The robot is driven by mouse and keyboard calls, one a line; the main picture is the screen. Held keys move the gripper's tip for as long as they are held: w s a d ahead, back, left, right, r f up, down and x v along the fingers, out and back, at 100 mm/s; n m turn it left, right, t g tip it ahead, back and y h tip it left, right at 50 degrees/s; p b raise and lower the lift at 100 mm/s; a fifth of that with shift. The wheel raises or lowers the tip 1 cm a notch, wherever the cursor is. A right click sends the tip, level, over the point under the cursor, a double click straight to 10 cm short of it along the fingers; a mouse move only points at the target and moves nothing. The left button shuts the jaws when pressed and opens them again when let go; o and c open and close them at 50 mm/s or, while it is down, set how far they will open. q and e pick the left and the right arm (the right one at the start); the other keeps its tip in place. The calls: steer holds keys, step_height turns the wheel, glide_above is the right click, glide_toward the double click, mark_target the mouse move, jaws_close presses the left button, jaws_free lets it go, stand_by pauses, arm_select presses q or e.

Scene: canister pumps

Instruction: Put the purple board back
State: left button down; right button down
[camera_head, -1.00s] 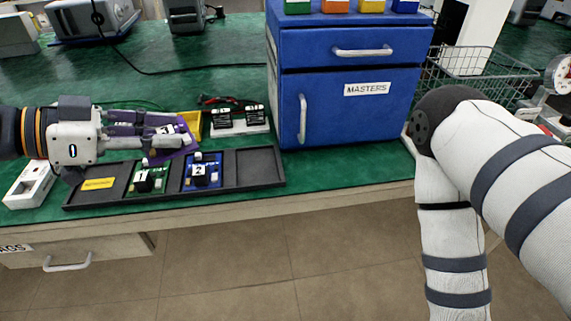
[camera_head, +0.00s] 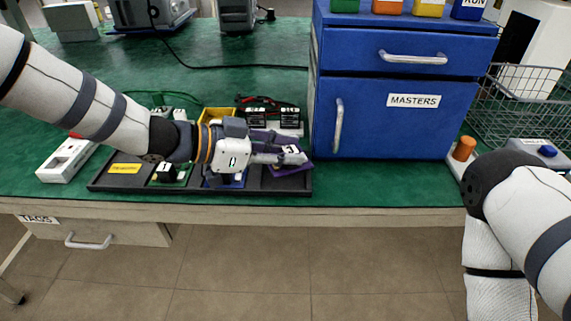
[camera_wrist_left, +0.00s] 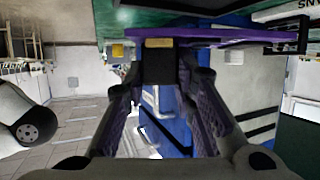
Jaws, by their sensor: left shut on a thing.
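My left gripper (camera_head: 272,158) is shut on the dark block of the purple board (camera_head: 286,170), which carries a label reading 3. The board is over the right end compartment of the black tray (camera_head: 285,184); I cannot tell whether it touches the tray. In the left wrist view the fingers (camera_wrist_left: 161,68) close around the dark block under the purple board (camera_wrist_left: 225,36). The green board (camera_head: 160,182) marked 1 sits in the tray. The blue board (camera_head: 238,182) beside it is partly hidden under the gripper. My right gripper is out of view.
The blue MASTERS cabinet (camera_head: 365,115) stands close to the right of the tray. A yellow bin (camera_head: 215,115) and two black items (camera_head: 290,117) stand behind the tray. A white device (camera_head: 66,160) lies to its left. A wire basket (camera_head: 520,105) is at right.

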mark_target(282, 166)
arm_select(q)
steer(key=shift+f, duration=1.6)
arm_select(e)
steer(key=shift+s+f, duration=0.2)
arm_select(q)
steer(key=shift+f, duration=0.15)
steer(key=c, duration=1.3)
jaws_free()
steer(key=shift+c, duration=0.2)
steer(key=shift+r, duration=0.25)
steer(key=p+v, duration=0.1)
steer(key=v, duration=1.1)
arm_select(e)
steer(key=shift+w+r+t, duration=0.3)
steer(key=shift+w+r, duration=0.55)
